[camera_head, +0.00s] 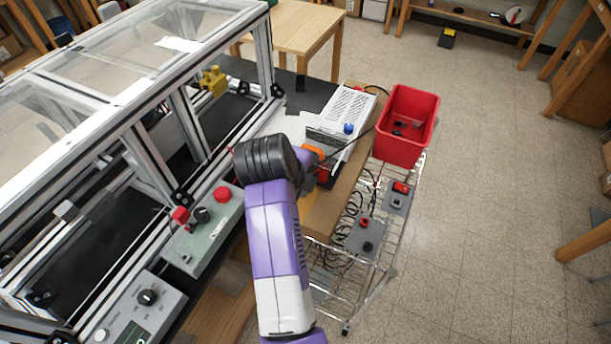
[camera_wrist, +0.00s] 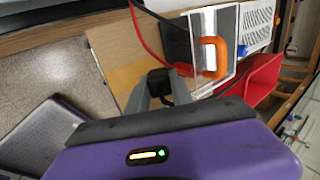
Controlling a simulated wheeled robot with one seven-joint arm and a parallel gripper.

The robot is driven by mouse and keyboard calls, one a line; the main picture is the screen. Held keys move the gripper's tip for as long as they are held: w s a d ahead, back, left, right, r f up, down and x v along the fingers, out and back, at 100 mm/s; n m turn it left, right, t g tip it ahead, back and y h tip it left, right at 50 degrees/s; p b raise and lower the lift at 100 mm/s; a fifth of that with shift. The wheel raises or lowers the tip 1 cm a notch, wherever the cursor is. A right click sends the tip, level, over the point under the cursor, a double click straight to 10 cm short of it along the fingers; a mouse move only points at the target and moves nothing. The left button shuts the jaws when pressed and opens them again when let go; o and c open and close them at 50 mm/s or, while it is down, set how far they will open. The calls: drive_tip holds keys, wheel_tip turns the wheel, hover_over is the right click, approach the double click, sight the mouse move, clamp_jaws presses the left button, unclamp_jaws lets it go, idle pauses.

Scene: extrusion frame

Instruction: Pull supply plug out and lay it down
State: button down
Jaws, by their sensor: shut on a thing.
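My gripper (camera_wrist: 158,90) shows in the wrist view with its two grey fingers shut on a black plug (camera_wrist: 157,77). The plug sits between the fingertips over a light brown board. In the head view the gripper is mostly hidden behind my black wrist and purple arm. A white vented unit (camera_head: 349,112) stands just beyond my wrist, with a blue knob (camera_head: 348,128) on it. It also shows in the wrist view (camera_wrist: 257,20), beside an orange handle (camera_wrist: 213,57). The plug looks apart from this unit. I cannot see whether it touches the board or a socket.
A red bin (camera_head: 416,146) with dark items stands right of the unit, above a wire cart (camera_head: 375,285) holding grey switch boxes and cables. The aluminium extrusion frame (camera_head: 265,50) fills the left. Red and black cables run close to the gripper. Open floor lies right.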

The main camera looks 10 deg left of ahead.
drive_tip(key=shift+f, duration=1.85)
drive_tip(key=c, duration=1.1)
unclamp_jaws()
drive_tip(key=shift+o, duration=0.2)
drive_tip(key=b+v, duration=0.1)
drive_tip(key=v, duration=0.6)
drive_tip(key=shift+s+r, duration=0.2)
drive_tip(key=shift+r, duration=0.15)
